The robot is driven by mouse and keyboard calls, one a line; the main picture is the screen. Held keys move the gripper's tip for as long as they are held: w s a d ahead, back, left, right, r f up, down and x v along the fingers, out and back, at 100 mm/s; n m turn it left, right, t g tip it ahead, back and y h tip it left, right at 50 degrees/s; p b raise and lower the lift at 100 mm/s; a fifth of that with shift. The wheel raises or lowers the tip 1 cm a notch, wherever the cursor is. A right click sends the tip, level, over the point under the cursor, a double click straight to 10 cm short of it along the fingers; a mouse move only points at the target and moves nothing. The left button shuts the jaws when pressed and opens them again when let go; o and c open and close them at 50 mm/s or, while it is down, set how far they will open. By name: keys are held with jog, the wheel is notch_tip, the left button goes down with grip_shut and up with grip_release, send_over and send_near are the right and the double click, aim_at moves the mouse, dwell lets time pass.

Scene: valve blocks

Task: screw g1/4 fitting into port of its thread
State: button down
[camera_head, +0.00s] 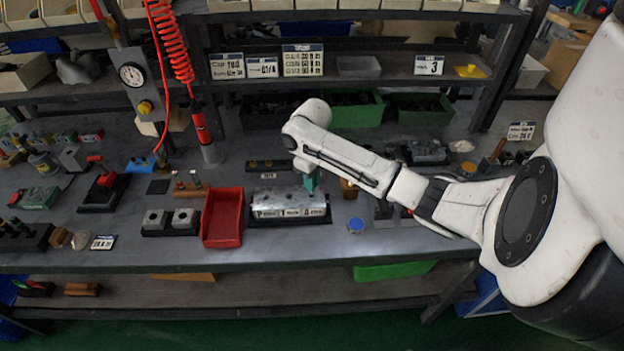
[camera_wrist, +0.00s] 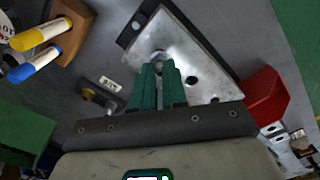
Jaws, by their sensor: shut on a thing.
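A red tray (camera_head: 222,218) stands just left of the block. In the wrist view, a wooden holder with yellow and blue handles (camera_wrist: 42,35) stands nearby.

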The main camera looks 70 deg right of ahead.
jog(key=shift+f, duration=0.6)
jog(key=shift+a+f+m, duration=0.1)
jog(key=shift+m, duration=0.5)
jog(key=m, duration=0.9)
jog(key=shift+m, duration=0.4)
jog(key=m, duration=1.1)
jog(key=shift+s, duration=0.1)
